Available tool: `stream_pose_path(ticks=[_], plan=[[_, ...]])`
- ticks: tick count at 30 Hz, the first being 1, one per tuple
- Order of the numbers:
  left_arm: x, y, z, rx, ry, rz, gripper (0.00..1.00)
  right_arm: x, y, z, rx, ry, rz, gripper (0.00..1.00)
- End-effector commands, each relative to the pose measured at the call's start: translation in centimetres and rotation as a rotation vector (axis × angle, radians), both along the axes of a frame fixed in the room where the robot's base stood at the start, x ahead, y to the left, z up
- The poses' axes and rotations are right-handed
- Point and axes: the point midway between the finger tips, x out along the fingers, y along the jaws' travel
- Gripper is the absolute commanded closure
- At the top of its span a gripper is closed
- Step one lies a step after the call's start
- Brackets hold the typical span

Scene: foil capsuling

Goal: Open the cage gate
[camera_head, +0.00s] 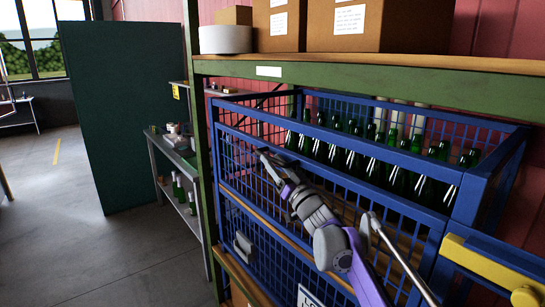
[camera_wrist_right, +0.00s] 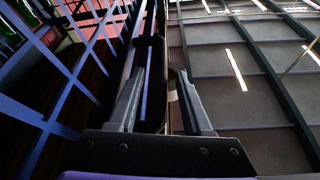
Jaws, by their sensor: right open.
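The blue mesh cage (camera_head: 330,133) stands on the rack and holds several green bottles (camera_head: 350,158). Its front has an upper mesh part and a lower mesh panel (camera_head: 275,262) with a grey handle-like fitting (camera_head: 242,247). I cannot tell which part swings as the gate. My right gripper (camera_head: 268,158) is at the upper front of the cage, near its left end. In the right wrist view its open fingers (camera_wrist_right: 160,98) stand on either side of a narrow dark and blue upright strip, with blue mesh to the left. Contact is unclear. My left gripper is out of view.
A green rack beam (camera_head: 400,78) with cardboard boxes (camera_head: 380,22) runs above the cage. A blue and yellow frame (camera_head: 490,262) is at lower right. A grey side table (camera_head: 170,155) and a dark green panel (camera_head: 120,110) stand left. The floor (camera_head: 60,240) at left is clear.

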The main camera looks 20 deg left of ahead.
Motion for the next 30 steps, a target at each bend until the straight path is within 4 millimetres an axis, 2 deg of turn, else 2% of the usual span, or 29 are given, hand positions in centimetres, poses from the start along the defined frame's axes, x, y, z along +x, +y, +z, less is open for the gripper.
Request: stream_pose_path(ticks=[4, 13, 14, 21, 22, 30], plan=[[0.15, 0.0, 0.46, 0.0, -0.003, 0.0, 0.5, 0.59, 0.68, 0.4, -0.001, -0.001, 0.0, 0.5], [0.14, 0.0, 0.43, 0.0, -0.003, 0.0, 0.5, 0.69, 0.78, 0.35, -0.001, 0.0, -0.001, 0.5], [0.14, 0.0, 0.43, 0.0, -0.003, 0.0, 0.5, 0.69, 0.77, 0.34, -0.001, 0.0, -0.001, 0.54], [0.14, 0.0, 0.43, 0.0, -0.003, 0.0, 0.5, 0.69, 0.76, 0.35, -0.001, 0.0, -0.001, 0.97], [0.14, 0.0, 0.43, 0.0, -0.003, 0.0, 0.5, 0.68, 0.76, 0.36, -0.001, 0.0, -0.001, 1.0], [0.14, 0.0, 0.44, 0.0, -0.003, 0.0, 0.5, 0.68, 0.76, 0.36, -0.001, 0.0, -0.001, 1.0]])
